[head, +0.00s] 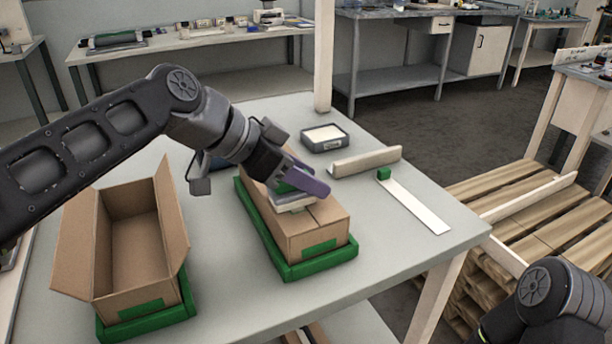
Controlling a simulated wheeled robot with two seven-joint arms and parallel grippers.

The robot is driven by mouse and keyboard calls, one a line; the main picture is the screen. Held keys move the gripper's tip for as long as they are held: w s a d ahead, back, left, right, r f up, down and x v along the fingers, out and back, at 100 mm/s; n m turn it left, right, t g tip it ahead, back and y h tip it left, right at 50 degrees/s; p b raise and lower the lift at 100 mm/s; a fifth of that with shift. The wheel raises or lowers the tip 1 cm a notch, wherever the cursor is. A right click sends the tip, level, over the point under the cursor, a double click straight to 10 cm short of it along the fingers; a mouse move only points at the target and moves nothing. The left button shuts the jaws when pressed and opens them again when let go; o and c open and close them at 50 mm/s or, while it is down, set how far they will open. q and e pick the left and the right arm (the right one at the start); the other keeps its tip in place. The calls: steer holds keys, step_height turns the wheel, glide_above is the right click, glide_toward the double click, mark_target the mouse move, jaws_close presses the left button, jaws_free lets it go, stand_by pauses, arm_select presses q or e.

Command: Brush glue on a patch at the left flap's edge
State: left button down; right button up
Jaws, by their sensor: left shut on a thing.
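My left gripper (309,181), with purple fingers, is over the cardboard box (318,228) in the middle of the table. It is shut on a brush (290,201), which shows as a green part and a pale part low over the box's top flaps. Whether the brush touches the flaps, and any glue on them, I cannot tell. The box's far end is hidden behind the gripper. A dark tray with pale contents, perhaps the glue (324,137), stands behind the box. My right arm shows only at the bottom right corner; its gripper is out of view.
An open empty box (139,245) with raised flaps stands at the left in a green holder. The middle box sits in a green tray (330,256). To the right lie a wooden bar (365,162) and a white strip (418,207) with a green block. Pallets (520,200) stand beyond.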

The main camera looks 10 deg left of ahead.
arm_select(q)
steer(key=shift+s+d+b, duration=0.3)
steer(key=shift+s+d, duration=0.05)
steer(key=shift+s, duration=0.25)
steer(key=shift+w, duration=0.1)
steer(key=shift+w+a+f, duration=0.1)
steer(key=shift+w+a, duration=0.35)
steer(key=shift+w, duration=0.15)
steer(key=shift+w, duration=0.1)
steer(key=shift+w+a+p, duration=0.4)
steer(key=shift+w+a, duration=0.05)
steer(key=shift+w, duration=0.15)
steer(key=shift+w+a, duration=0.35)
steer(key=shift+w, duration=0.3)
